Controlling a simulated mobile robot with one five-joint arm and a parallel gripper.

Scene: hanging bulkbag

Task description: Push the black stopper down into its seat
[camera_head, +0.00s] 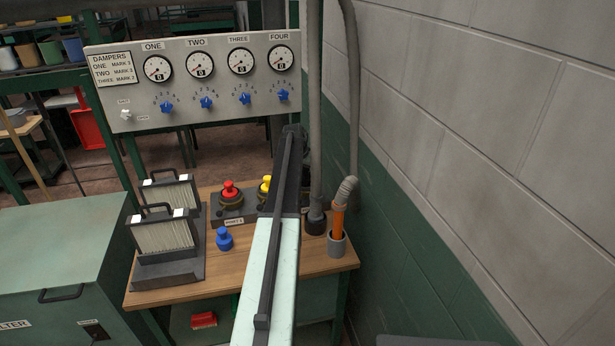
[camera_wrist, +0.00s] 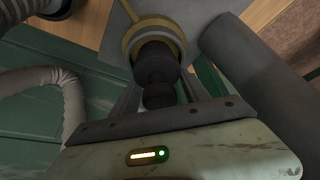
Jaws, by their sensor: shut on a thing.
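The black stopper (camera_wrist: 157,66) shows in the wrist view, between the fingers of my gripper (camera_wrist: 158,88). My gripper is shut on it. The stopper's far end lies over a brass-ringed seat (camera_wrist: 130,42) on a grey plate. The ring shows around that end, but I cannot tell how deep the stopper sits. In the head view my arm hides the black stopper, its seat and my gripper's fingertips.
A loose blue stopper (camera_head: 223,239) stands in front. Filter cartridges (camera_head: 164,236) are left; grey pipes (camera_head: 315,130) and a grey cup (camera_head: 337,245) are right.

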